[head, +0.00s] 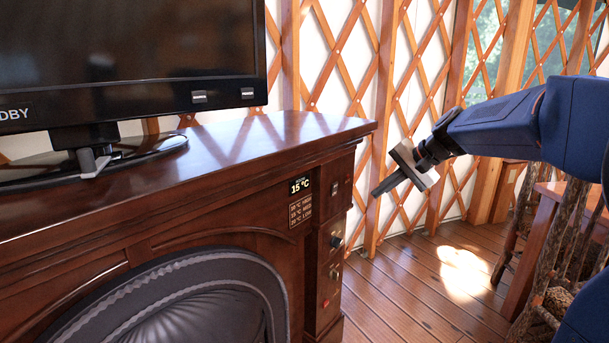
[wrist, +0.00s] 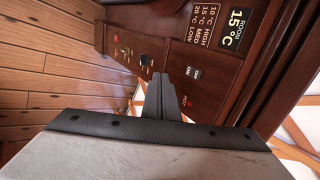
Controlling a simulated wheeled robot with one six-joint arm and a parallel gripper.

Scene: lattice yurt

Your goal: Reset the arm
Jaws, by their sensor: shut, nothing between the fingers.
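My blue arm (head: 500,120) reaches in from the right in the head view, stretched out to the left and a little down. My gripper (head: 376,193) is at its end, with dark fingers closed together and nothing held. It hangs in the air in front of the lattice wall, to the right of the wooden cabinet's end. In the wrist view the shut fingers (wrist: 161,78) point toward the cabinet's control panel, over a black knob area. I cannot tell the exact gap, but the head view shows the fingers apart from the cabinet.
The dark wooden cabinet (head: 200,215) carries a television (head: 150,55). Its panel has a 15 °C display (head: 300,185), a switch (head: 334,187) and a black knob (head: 336,241). Rustic wooden furniture (head: 560,250) stands at the right. The plank floor (head: 410,275) between is clear.

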